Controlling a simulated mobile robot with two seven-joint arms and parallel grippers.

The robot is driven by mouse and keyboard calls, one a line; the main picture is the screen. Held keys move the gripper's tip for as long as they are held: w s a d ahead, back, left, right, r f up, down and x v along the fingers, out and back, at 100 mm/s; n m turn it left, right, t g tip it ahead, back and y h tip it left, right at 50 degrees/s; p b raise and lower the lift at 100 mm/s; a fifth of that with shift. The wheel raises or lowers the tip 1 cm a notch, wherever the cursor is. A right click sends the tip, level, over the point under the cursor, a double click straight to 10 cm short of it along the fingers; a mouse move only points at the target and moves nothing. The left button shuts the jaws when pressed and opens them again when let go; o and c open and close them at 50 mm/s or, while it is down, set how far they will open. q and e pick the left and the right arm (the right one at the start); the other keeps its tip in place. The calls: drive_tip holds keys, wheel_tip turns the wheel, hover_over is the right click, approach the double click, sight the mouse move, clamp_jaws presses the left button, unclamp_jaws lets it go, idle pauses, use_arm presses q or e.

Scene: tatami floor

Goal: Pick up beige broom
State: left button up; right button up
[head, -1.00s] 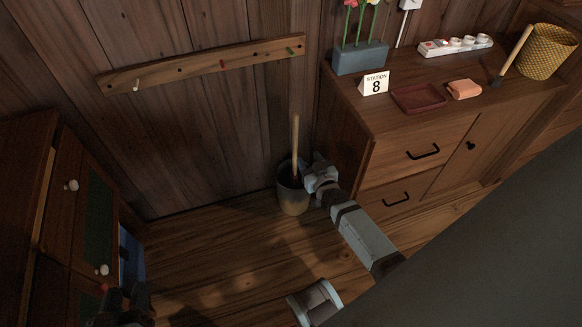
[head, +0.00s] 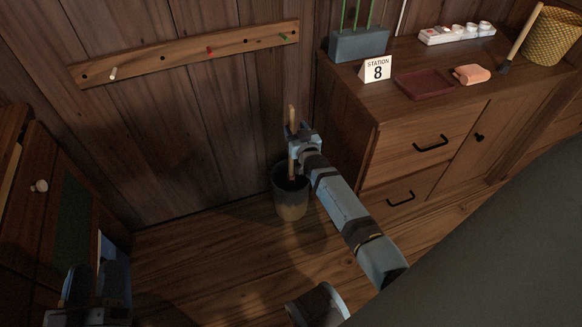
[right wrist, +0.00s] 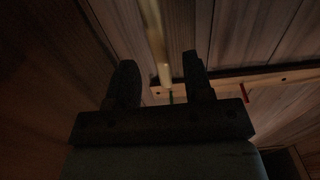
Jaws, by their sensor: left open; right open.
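The beige broom (head: 291,170) stands nearly upright in a grey-brown bucket (head: 291,207) against the back wall. Its lower end is hidden inside the bucket. My right gripper (head: 297,132) is at the upper part of the handle, above the bucket rim. In the right wrist view the handle (right wrist: 154,35) appears between the two spread fingers of my right gripper (right wrist: 158,70); contact cannot be told. My left gripper (head: 90,292) is open and empty at the lower left, far from the broom, partly cut off by the frame.
A wooden cabinet (head: 410,165) stands right of the bucket, with a station sign, red tray (head: 425,84), yellow basket (head: 553,36) and small brush (head: 520,38) on top. A peg rack (head: 185,52) is on the wall. Another cabinet stands at left. Floor between is clear.

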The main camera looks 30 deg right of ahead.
sight(292, 125)
drive_tip(key=b+x, duration=0.1)
drive_tip(key=x, duration=0.1)
drive_tip(key=b+x, duration=0.1)
drive_tip(key=b, duration=0.1)
drive_tip(key=shift+w+d+f, duration=0.15)
drive_tip(key=shift+w+f, duration=0.1)
drive_tip(key=shift+w, duration=0.1)
drive_tip(key=shift+w+d+r, duration=0.1)
drive_tip(key=shift+w+r, duration=0.1)
drive_tip(key=shift+w, duration=0.3)
use_arm(q)
drive_tip(key=f, duration=0.2)
drive_tip(key=f+g, duration=0.1)
drive_tip(key=f, duration=0.1)
drive_tip(key=f+g, duration=0.1)
drive_tip(key=shift+w+d+f+m, duration=0.15)
drive_tip(key=shift+d+f+m, duration=0.15)
drive_tip(key=shift+f, duration=0.1)
use_arm(e)
drive_tip(key=shift+r, duration=0.1)
drive_tip(key=shift+c, duration=0.5)
clamp_jaws()
